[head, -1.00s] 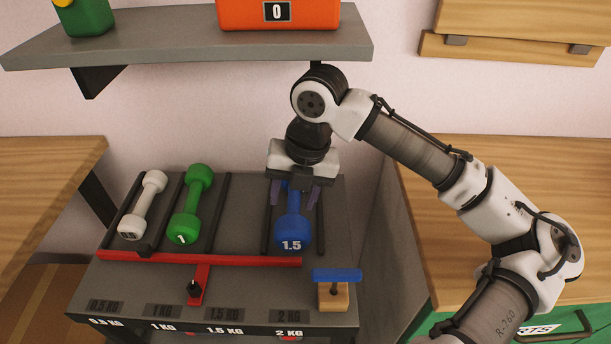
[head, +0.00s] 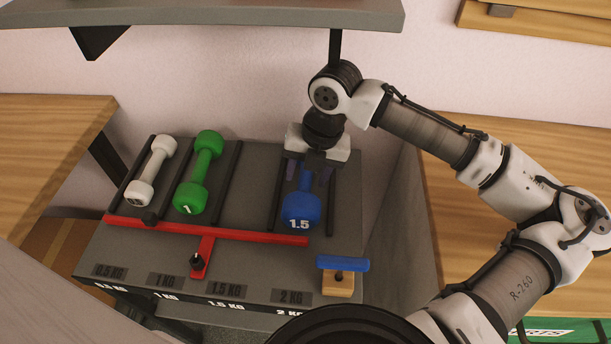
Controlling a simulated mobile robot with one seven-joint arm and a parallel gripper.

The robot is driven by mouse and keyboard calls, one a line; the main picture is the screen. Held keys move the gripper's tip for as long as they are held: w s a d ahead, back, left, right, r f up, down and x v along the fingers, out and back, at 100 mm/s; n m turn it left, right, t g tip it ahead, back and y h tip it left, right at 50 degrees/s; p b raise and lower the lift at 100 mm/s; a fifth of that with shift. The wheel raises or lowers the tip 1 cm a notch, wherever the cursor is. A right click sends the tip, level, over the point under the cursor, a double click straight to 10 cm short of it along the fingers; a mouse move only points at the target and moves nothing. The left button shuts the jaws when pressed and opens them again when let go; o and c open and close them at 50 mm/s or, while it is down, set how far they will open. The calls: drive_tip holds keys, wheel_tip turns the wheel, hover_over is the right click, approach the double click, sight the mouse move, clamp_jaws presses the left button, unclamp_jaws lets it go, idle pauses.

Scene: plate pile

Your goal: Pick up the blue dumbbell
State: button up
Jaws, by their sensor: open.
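The blue dumbbell (head: 301,210), marked 1.5, lies lengthwise in the right-hand slot of the grey rack. Its near head shows; its far head is hidden behind my gripper. My gripper (head: 307,178) points down over the dumbbell's handle, with one finger on each side of it. The fingers are open, and I cannot tell whether they touch the handle.
A white dumbbell (head: 151,171) and a green dumbbell (head: 198,173) lie in slots to the left. A red bar (head: 205,230) runs along the slots' near ends. A blue-topped wooden block (head: 341,277) stands front right. A grey shelf (head: 200,18) hangs above.

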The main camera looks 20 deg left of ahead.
drive_tip(key=shift+f, duration=0.3)
clamp_jaws()
drive_tip(key=shift+r, duration=0.1)
idle(1.1)
